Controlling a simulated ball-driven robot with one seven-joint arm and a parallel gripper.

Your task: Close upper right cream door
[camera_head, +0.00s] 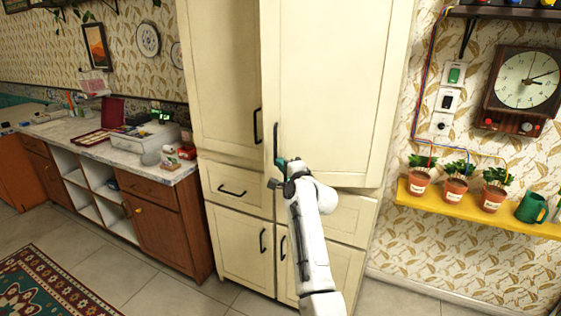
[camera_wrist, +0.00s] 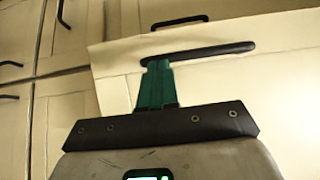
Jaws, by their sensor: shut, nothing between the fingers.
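The upper right cream door (camera_head: 335,95) is a tall panel that stands slightly ajar, its left edge out in front of the upper left door (camera_head: 222,80). Its black bar handle (camera_head: 276,138) is near the lower left edge. My gripper (camera_head: 281,162) is at the handle's lower end, in front of the door. In the wrist view the teal fingers (camera_wrist: 156,82) are together, with nothing between them, and their tips reach the handle (camera_wrist: 198,52). I cannot tell whether they touch it. The door (camera_wrist: 120,65) also shows there, its edge standing out from the cabinet.
Cream drawers (camera_head: 236,186) and lower doors (camera_head: 245,240) are below. A counter (camera_head: 130,165) with a red box and a white device stands left. A yellow shelf (camera_head: 470,208) with potted plants and a green mug is right. The tiled floor (camera_head: 160,285) is clear in front.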

